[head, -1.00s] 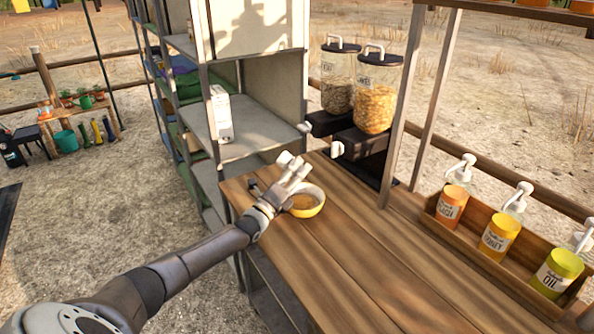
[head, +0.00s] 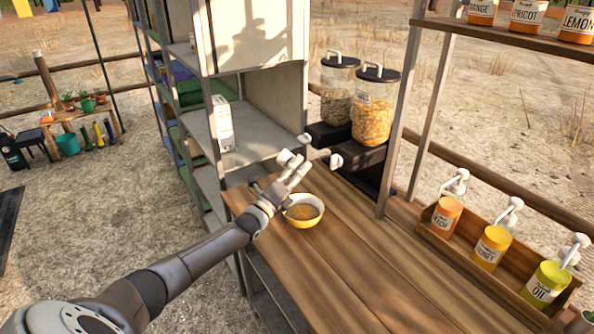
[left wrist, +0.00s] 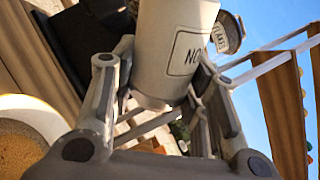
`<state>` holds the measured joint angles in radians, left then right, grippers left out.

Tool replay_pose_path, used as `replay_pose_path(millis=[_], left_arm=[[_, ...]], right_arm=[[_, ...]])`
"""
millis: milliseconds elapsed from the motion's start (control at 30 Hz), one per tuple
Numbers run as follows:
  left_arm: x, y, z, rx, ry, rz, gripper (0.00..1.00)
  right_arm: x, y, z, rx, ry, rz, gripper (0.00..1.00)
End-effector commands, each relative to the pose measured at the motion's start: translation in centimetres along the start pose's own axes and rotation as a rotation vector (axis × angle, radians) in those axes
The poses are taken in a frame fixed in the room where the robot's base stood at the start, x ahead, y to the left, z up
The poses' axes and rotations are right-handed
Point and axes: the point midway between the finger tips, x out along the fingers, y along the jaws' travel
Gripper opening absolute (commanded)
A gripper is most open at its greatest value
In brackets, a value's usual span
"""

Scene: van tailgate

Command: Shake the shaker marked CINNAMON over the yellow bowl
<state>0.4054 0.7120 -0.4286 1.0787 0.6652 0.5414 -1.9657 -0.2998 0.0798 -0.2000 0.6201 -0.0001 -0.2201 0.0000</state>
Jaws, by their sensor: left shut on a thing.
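The yellow bowl (head: 310,222) stands on the wooden counter near its left corner, with brown grainy stuff inside. Its pale inside also shows at the lower left of the left wrist view (left wrist: 28,104). My left gripper (head: 292,173) is beside and above the bowl's far-left rim in the head view. In the left wrist view its fingers are shut on a pale grey shaker (left wrist: 175,40). The shaker's label reads "NO" in this view; the rest of the word does not show, and its ends are cut off or hidden. My right gripper is in neither view.
Two clear dispensers (head: 375,105) stand behind the bowl, with white knobs near my gripper. A grey metal shelf (head: 205,125) with a white carton (head: 222,125) is at the left. A wooden tray (head: 462,247) of pump bottles is at the right. The counter's middle is clear.

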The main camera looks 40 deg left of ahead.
Motion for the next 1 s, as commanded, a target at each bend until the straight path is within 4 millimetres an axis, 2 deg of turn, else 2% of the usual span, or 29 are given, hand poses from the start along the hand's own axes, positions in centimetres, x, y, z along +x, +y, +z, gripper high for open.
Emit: replay_pose_path(millis=[233,500,1000], left_arm=[[-0.3,0.8,-0.5,0.000,-0.001,0.000,0.16],[-1.5,4.2,-2.5,0.000,-0.002,-0.001,0.16],[-1.5,4.0,-2.9,-0.008,0.000,-0.003,0.16]], right_arm=[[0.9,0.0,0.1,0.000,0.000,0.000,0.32],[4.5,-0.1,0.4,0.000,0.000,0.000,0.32],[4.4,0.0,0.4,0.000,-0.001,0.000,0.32]])
